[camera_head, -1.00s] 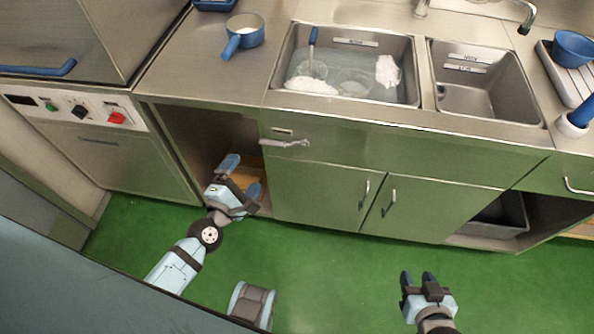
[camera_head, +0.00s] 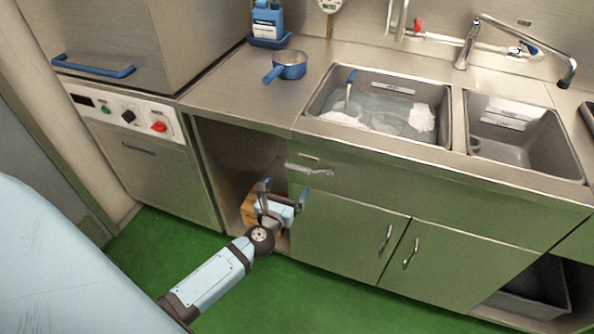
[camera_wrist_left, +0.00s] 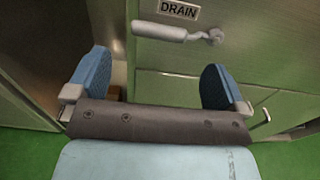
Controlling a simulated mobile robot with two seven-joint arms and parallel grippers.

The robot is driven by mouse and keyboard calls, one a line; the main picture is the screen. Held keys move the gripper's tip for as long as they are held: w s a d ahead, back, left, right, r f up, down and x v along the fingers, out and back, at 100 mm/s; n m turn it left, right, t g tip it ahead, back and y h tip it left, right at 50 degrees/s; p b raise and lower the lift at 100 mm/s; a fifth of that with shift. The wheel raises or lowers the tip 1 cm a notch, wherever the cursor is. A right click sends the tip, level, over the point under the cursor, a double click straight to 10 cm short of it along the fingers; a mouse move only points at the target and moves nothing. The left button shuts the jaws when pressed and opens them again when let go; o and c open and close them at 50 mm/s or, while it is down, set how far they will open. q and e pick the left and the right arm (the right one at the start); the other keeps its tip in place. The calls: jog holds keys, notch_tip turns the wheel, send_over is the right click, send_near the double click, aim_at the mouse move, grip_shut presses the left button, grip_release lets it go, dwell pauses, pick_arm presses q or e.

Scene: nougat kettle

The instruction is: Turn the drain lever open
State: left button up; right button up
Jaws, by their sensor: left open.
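The drain lever (camera_head: 309,170) is a pale grey handle on the front panel below the left sink basin, lying roughly level. In the left wrist view the lever (camera_wrist_left: 160,32) shows its thick grip at the left and its pivot at the right, under a plate (camera_wrist_left: 166,9) reading DRAIN. My left gripper (camera_head: 283,190) is open and empty, below and a little left of the lever. In the left wrist view its blue fingers (camera_wrist_left: 157,80) stand wide apart, with the lever beyond and above them, not touching. My right gripper is out of view.
The left basin (camera_head: 383,90) holds cloudy water, a blue-handled tool and foam. Cabinet doors with upright handles (camera_head: 386,240) lie right of my left gripper. An open bay with a wooden box (camera_head: 250,207) lies behind it. A blue saucepan (camera_head: 289,66) stands on the counter.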

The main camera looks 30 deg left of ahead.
aim_at(297, 169)
pick_arm(q)
jog(key=x, duration=0.7)
jog(key=shift+w, duration=0.25)
jog(key=c, duration=1.3)
jog(key=shift+r+p, duration=0.15)
jog(key=shift+p, duration=0.15)
